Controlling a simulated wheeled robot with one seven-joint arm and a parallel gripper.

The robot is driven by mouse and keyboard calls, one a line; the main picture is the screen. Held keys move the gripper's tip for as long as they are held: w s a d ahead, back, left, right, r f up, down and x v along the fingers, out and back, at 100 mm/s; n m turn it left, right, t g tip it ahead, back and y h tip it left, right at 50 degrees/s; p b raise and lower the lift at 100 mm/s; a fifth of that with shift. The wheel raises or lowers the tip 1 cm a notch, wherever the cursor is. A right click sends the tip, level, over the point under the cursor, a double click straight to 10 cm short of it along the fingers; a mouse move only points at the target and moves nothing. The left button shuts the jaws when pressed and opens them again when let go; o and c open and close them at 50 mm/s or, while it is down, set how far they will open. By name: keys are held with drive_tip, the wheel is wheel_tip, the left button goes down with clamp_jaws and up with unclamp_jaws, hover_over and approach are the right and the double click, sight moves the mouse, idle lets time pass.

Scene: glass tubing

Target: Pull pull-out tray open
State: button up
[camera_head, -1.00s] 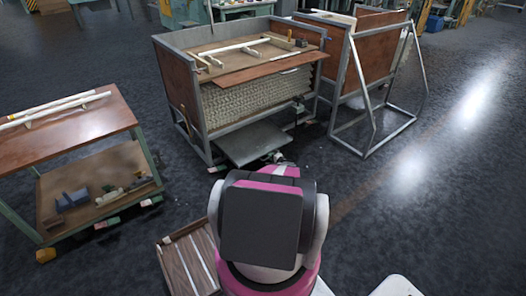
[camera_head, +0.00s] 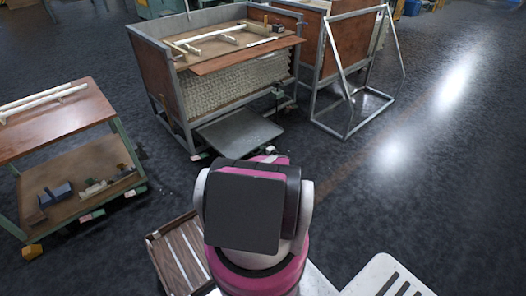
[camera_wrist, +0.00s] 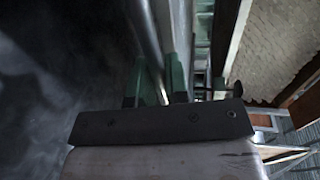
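The pull-out tray (camera_head: 238,133) is a flat grey panel low at the front of the metal-framed crate (camera_head: 184,102). It sticks out over the floor, and its near right part lies close to my arm. My gripper is hidden behind my arm in the head view. In the wrist view my gripper (camera_wrist: 155,99) shows two greenish fingers with dark ends, set apart. A long metal bar (camera_wrist: 147,35) runs down into the gap between them. I cannot tell whether the fingers touch the bar, or which part of the tray or crate it belongs to.
A two-shelf trolley (camera_head: 70,130) stands at the left. A wooden slatted box (camera_head: 152,250) lies beside my base. An empty metal frame (camera_head: 350,128) stands right of the crate. The floor at the right is clear.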

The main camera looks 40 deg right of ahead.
drive_tip(key=shift+o, duration=1.4)
drive_tip(key=v, duration=1)
drive_tip(key=shift+s, duration=0.4)
drive_tip(key=shift+r, duration=0.1)
drive_tip(key=w+a+r+n+g+y, duration=0.25)
drive_tip(key=a+r, duration=0.35)
drive_tip(key=a, duration=0.6)
drive_tip(key=w+a+r+n+g+y, duration=0.2)
drive_tip(key=a+r+n+g, duration=0.3)
drive_tip(key=a, duration=0.6)
drive_tip(key=w+a+r+n+g+y, duration=0.25)
drive_tip(key=a+r, duration=0.45)
drive_tip(key=a, duration=0.5)
drive_tip(key=s+a+r+n+g+h, duration=0.3)
drive_tip(key=s+a+r+h, duration=0.1)
drive_tip(key=s+a+r, duration=0.3)
drive_tip(key=s+a+r+n+g+h, duration=0.2)
drive_tip(key=s+a+r+n+h, duration=0.2)
drive_tip(key=s+a+r, duration=0.3)
drive_tip(key=a+r, duration=0.4)
drive_tip(key=a, duration=0.4)
drive_tip(key=shift+a+r+g, duration=0.15)
drive_tip(key=shift+a+g, duration=0.05)
drive_tip(key=shift+g, duration=0.2)
